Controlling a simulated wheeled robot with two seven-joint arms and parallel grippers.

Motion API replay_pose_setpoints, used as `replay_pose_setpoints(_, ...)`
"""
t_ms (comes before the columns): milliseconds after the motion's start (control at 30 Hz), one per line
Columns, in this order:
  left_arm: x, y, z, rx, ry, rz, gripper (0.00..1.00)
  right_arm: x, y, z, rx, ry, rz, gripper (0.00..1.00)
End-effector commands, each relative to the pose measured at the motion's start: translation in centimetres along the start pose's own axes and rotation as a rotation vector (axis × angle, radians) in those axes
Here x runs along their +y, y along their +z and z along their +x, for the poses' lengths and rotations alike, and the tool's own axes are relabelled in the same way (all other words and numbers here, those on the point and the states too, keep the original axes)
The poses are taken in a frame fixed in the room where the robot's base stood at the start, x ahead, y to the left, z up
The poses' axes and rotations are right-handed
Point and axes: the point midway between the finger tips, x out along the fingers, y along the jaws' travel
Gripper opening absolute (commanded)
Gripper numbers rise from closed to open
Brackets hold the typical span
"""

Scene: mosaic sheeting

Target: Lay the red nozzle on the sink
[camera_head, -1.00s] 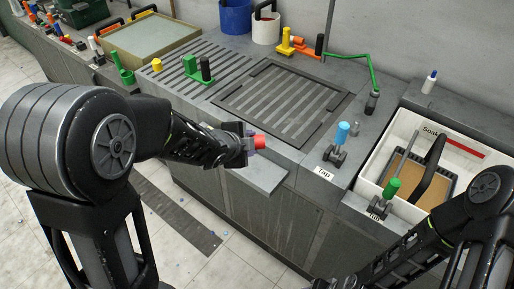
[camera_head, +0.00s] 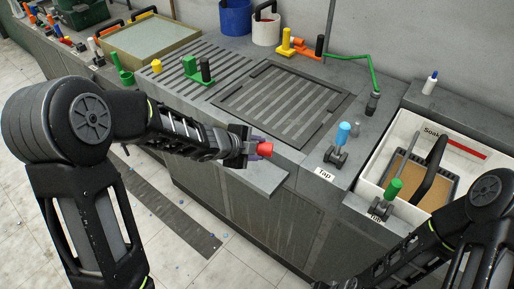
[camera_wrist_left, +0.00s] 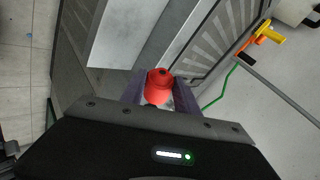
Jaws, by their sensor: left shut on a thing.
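The red nozzle (camera_head: 265,149) is held between the fingers of my left gripper (camera_head: 256,149). It also shows in the left wrist view (camera_wrist_left: 159,87), between the two purple-grey fingers of the gripper (camera_wrist_left: 157,98). In the head view, the nozzle appears in front of the near edge of the sink (camera_head: 244,111), whose grated cover is dark and slatted. My right arm comes in at the lower right of the head view; its gripper is not clearly visible.
A blue-topped tap (camera_head: 342,134) stands right of the sink. A white soak tub (camera_head: 476,148) with a green-topped tap (camera_head: 392,190) is farther right. A green hose (camera_head: 372,72) runs behind the sink. Green and black fittings (camera_head: 197,69) stand on the ribbed drainboard (camera_head: 170,85).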

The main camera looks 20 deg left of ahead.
Motion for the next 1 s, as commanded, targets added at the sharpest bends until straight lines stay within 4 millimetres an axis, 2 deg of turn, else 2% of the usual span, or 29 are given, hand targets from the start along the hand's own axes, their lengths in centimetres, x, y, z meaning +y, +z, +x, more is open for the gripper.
replay_pose_setpoints(267,1.2,0.5,1.1,0.0,0.001,0.0,0.0,0.4,-0.2,1.5,0.004,-0.004,-0.003,0.57)
replay_pose_setpoints(700,4.6,1.9,4.5,-0.001,0.001,0.0,0.0,1.8,-0.6,5.8,0.013,-0.014,-0.01,0.57)
replay_pose_setpoints(1000,5.4,2.2,5.3,0.0,0.0,0.0,0.0,2.2,-0.7,6.9,0.014,-0.014,-0.01,0.57)
